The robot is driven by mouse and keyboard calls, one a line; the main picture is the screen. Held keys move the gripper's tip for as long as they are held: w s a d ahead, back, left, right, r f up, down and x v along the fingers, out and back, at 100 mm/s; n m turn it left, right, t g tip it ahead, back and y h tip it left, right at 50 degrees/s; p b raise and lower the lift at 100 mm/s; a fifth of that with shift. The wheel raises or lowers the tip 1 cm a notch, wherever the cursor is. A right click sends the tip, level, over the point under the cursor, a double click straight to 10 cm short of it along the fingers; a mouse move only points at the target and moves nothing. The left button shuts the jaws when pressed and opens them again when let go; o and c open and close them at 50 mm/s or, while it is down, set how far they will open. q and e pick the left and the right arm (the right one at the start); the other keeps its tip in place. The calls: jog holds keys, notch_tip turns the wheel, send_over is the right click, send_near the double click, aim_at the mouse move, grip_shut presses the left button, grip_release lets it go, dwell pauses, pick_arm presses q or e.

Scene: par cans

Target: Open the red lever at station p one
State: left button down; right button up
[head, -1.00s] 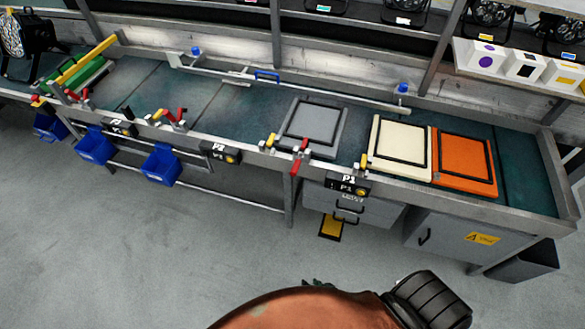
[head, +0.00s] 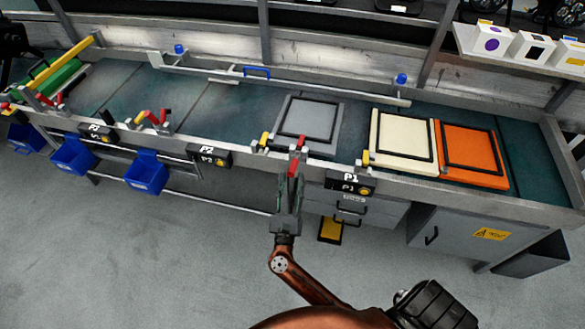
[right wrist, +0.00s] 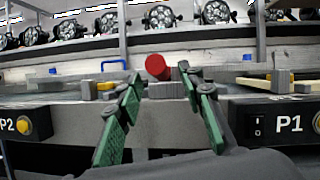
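The red lever (head: 292,168) at the front edge of the bench sticks out toward me, left of the P1 sign (head: 350,184). In the right wrist view its round red end (right wrist: 157,67) faces the camera, between and just beyond the fingertips. My right gripper (head: 289,188) is in front of the bench edge, right at the lever's near end in the head view. Its green-padded fingers (right wrist: 160,82) are spread apart with nothing gripped between them. Whether a finger touches the lever cannot be told. My left gripper is not in view.
Yellow levers (head: 264,140) (head: 365,159) stand on either side along the bench edge. A grey panel (head: 309,121), a cream panel (head: 403,140) and an orange panel (head: 470,153) lie on the bench. Blue bins (head: 147,173) hang at left. The floor in front is clear.

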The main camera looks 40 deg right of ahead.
aim_at(293, 168)
jog(key=shift+x, duration=2.35)
grip_shut()
